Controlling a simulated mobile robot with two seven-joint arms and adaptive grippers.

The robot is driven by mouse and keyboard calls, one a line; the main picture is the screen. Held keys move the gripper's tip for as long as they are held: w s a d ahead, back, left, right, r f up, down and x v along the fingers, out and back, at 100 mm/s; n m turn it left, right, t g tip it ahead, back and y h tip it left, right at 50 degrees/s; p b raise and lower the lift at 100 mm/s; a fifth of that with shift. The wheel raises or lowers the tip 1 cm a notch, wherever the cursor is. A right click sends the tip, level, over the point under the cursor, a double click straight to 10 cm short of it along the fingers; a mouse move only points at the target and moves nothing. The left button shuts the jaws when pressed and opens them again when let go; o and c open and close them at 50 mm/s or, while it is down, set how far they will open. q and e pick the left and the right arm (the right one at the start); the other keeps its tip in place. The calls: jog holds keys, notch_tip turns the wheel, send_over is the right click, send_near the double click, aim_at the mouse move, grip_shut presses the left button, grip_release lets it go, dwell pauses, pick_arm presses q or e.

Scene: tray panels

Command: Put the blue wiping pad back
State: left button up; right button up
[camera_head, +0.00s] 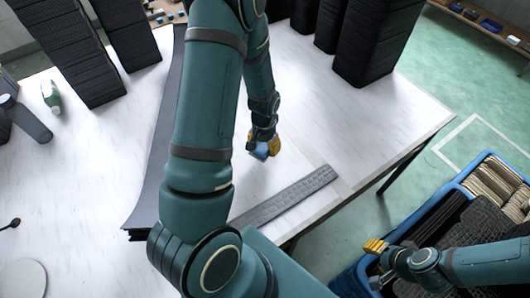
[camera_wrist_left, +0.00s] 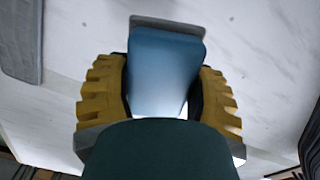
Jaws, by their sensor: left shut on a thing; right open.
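My left gripper (camera_head: 262,144) is shut on the blue wiping pad (camera_head: 259,153), over the white table (camera_head: 290,170). In the left wrist view the pad (camera_wrist_left: 163,65) sits between the two yellow fingers (camera_wrist_left: 164,98), with a thin grey edge (camera_wrist_left: 165,23) showing beyond its far end. I cannot tell whether the pad touches the table. My right gripper (camera_head: 376,248) is open and empty beside the blue crate at the lower right.
A grey textured strip (camera_head: 290,198) lies near the table's front edge. Dark panel stacks (camera_head: 375,40) stand at the back, and a long dark panel (camera_head: 160,140) lies left of my arm. The blue crate (camera_head: 455,187) holds panels. A green-white bottle (camera_head: 51,96) stands far left.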

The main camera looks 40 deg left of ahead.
aim_at(264, 152)
pick_arm(q)
jog(key=shift+w+f+b, duration=0.1)
jog(key=shift+f+b, duration=0.25)
jog(key=shift+f, duration=1.85)
jog(key=o, duration=1.1)
jog(key=shift+f, duration=0.15)
jog(key=shift+o, duration=0.2)
jog(key=shift+r, duration=0.35)
notch_tip(264, 152, up, 12)
jog(key=shift+f+p, duration=0.1)
jog(key=shift+p, duration=1)
